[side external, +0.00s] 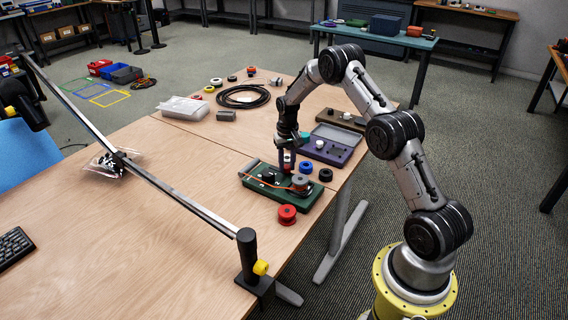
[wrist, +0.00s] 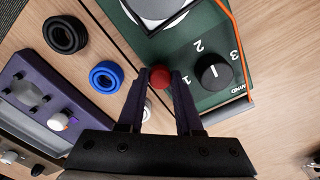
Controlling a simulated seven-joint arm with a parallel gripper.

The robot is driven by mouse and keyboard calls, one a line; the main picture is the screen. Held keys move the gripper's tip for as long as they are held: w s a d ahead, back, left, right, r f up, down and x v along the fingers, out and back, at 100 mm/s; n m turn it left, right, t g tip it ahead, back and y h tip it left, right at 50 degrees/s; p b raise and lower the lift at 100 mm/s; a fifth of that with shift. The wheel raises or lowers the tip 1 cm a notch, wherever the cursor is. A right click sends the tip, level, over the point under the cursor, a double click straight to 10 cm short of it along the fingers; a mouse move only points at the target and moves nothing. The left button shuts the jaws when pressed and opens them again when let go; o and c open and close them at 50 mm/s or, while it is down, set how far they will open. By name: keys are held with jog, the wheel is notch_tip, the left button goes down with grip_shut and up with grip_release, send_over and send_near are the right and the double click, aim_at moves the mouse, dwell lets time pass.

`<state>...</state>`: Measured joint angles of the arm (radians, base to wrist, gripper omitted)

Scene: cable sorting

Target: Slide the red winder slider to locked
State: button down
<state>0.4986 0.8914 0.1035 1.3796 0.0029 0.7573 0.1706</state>
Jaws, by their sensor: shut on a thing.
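The green winder (side external: 262,193) sits near the table's right edge in the side view. In the wrist view its green top (wrist: 205,42) shows a black dial knob (wrist: 212,72) beside the numbers 1, 2 and 3. The red slider knob (wrist: 160,77) is at the edge of the green top, left of the dial. My gripper (wrist: 161,76) is shut on this red knob, with one dark finger on each side. In the side view my gripper (side external: 287,164) points down over the winder. The slider's track and lock marking cannot be made out.
A blue spool (wrist: 106,77) and a black spool (wrist: 66,34) stand close beside my gripper. A red spool (side external: 287,214) stands in front of the winder. A purple case (side external: 345,154) lies behind it. An orange cable (wrist: 232,30) crosses the winder.

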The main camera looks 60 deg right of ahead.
aim_at(288, 167)
jog(key=shift+s, duration=0.3)
jog(key=c, duration=0.6)
grip_release()
jog(key=shift+w+r, duration=0.1)
jog(key=shift+r, duration=0.05)
notch_tip(288, 167, up, 14)
jog(key=shift+f, duration=0.2)
